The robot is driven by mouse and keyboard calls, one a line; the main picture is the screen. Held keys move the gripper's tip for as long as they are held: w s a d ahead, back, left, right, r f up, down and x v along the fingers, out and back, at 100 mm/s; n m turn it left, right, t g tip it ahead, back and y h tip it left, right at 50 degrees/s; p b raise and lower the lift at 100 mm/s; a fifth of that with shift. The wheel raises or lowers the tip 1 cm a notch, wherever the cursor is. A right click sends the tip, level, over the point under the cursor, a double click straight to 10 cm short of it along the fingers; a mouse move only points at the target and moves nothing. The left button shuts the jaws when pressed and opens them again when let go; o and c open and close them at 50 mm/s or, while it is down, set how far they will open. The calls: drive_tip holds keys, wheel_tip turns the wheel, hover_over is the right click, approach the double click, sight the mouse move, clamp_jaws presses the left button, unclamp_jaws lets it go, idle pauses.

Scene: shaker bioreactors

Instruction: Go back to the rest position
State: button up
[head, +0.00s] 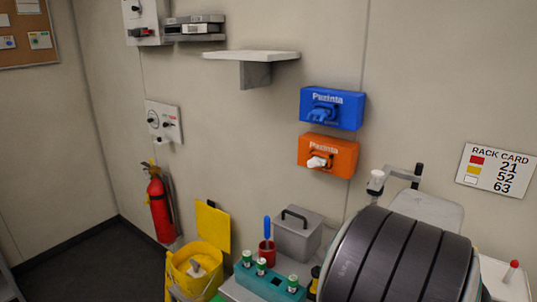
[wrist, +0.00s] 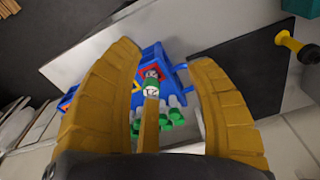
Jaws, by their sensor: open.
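My gripper (wrist: 163,56) shows in the wrist view with its thick yellow fingers spread apart and nothing clasped between them. Through the gap I see a blue rack (wrist: 184,76) with red and yellow marked parts. A green-and-white labelled vial (wrist: 152,84) stands in the gap's line of sight, and several green-capped vials (wrist: 172,118) lie lower down, partly hidden by the fingers. How far below the fingers they are is hard to tell. The gripper is not seen in the head view.
In the head view, a green rack (head: 270,280) with several vials stands beside a red cup (head: 266,254) and a grey lidded box (head: 298,236). A yellow bucket (head: 197,272) and fire extinguisher (head: 160,205) are left. A wall shelf (head: 252,56) juts out above.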

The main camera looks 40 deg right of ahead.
drive_tip(key=w+a+r+n+t, duration=0.1)
drive_tip(key=w+a+n, duration=0.2)
drive_tip(key=a, duration=0.6)
drive_tip(key=w+a+r+n+t, duration=0.1)
drive_tip(key=w+a+n, duration=0.3)
drive_tip(key=a+n, duration=0.3)
drive_tip(key=w+a+r+n+t, duration=0.1)
drive_tip(key=w+a+n, duration=0.3)
drive_tip(key=a, duration=0.6)
drive_tip(key=shift+a+r+n+t+y, duration=0.3)
drive_tip(key=shift+r+n+t, duration=0.15)
drive_tip(key=shift+n, duration=0.55)
